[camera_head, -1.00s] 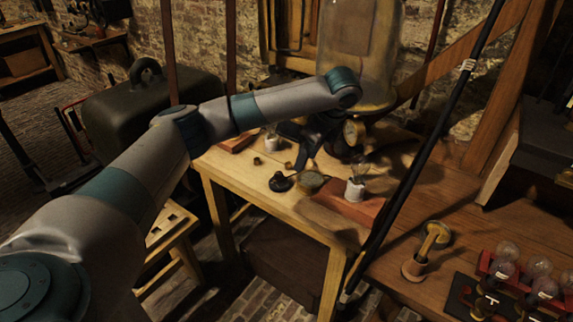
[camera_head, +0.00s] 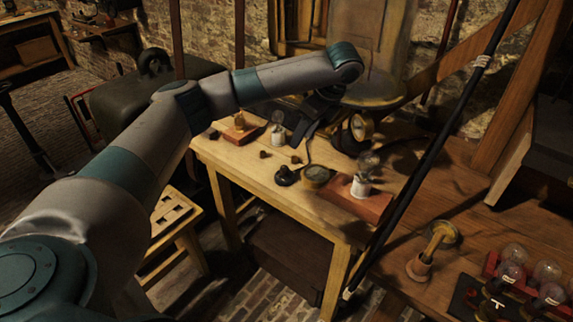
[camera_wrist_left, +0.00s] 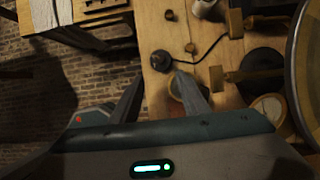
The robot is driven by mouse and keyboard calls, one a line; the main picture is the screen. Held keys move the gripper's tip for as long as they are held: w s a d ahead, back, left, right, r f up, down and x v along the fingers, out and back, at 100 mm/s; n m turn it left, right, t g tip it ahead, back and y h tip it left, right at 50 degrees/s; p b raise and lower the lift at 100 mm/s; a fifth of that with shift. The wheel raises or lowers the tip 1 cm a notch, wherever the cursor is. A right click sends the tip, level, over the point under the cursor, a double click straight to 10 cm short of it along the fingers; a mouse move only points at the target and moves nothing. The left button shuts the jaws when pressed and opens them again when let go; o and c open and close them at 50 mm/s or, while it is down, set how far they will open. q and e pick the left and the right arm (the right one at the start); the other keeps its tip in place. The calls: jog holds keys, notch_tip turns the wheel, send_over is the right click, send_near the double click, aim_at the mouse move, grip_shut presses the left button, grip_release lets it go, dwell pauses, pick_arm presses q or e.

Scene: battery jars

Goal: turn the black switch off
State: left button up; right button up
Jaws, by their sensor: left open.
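A round black switch (camera_head: 287,175) with a dark cable sits on the light wooden table (camera_head: 245,172). It also shows in the left wrist view (camera_wrist_left: 160,61), just beyond the fingertips and between their lines. I cannot make out the position of its lever. My left gripper (camera_head: 302,141) is above the table, behind the switch in the head view and apart from it. In the left wrist view my left gripper (camera_wrist_left: 160,84) has its two fingers spread with nothing between them. My right gripper is not in view.
A brass dial (camera_head: 316,176) stands close to the right of the switch. A large glass vessel (camera_head: 368,45) rises behind. A black pole (camera_head: 420,165) slants across the right side.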

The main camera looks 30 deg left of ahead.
aim_at(285, 167)
pick_arm(q)
jog(key=p+x, duration=0.2)
jog(key=x, duration=1.2)
jog(key=shift+a+f, duration=0.2)
jog(key=shift+f, duration=0.5)
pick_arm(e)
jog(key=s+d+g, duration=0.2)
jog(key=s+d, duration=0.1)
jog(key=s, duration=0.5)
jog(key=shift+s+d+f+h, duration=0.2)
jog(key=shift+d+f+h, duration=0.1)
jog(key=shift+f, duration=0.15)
pick_arm(q)
grip_shut()
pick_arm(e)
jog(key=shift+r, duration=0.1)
